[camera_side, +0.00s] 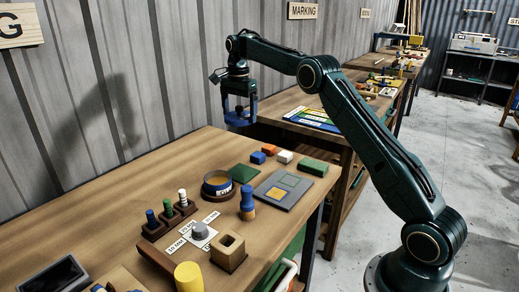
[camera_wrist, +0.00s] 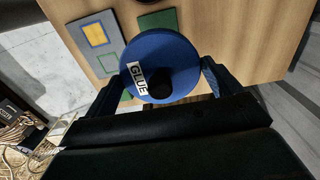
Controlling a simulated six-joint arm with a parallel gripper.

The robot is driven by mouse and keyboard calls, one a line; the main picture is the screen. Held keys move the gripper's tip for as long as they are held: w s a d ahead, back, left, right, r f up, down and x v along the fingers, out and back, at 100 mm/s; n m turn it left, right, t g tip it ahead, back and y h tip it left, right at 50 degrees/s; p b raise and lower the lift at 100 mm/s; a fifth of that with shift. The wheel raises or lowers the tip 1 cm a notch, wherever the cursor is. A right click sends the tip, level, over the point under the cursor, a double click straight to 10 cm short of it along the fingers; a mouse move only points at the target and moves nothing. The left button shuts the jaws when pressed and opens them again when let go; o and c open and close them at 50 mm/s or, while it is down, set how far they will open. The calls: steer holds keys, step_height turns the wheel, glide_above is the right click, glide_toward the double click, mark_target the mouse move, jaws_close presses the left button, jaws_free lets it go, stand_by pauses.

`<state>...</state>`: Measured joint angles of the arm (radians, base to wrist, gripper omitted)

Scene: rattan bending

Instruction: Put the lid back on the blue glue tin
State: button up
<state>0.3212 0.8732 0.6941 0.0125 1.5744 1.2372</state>
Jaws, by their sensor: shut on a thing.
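The blue lid (camera_wrist: 165,52), with a white GLUE label and a dark round knob, is between the fingers of my gripper (camera_wrist: 164,74) in the wrist view. In the side view my gripper (camera_side: 240,112) is shut on the lid and holds it high above the table, behind the tin. The lid is well apart from the tin. In the wrist view the lid hides part of the table.
Near the tin are a green mat (camera_side: 243,173), a grey board (camera_side: 283,187), a blue-and-wood peg (camera_side: 247,203) and small blocks. A rack of colored pegs (camera_side: 168,216) stands to the left. A wooden block with a square hole (camera_side: 229,251) is in front.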

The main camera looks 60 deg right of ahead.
stand_by(0.5)
steer(key=a+f, duration=0.8)
steer(key=a, duration=0.4)
steer(key=shift+s+a, duration=0.15)
steer(key=shift+a, duration=0.1)
steer(key=shift+f, duration=0.25)
steer(key=shift+f, duration=3)
steer(key=shift+f, duration=0.15)
stand_by(0.3)
steer(key=o, duration=0.7)
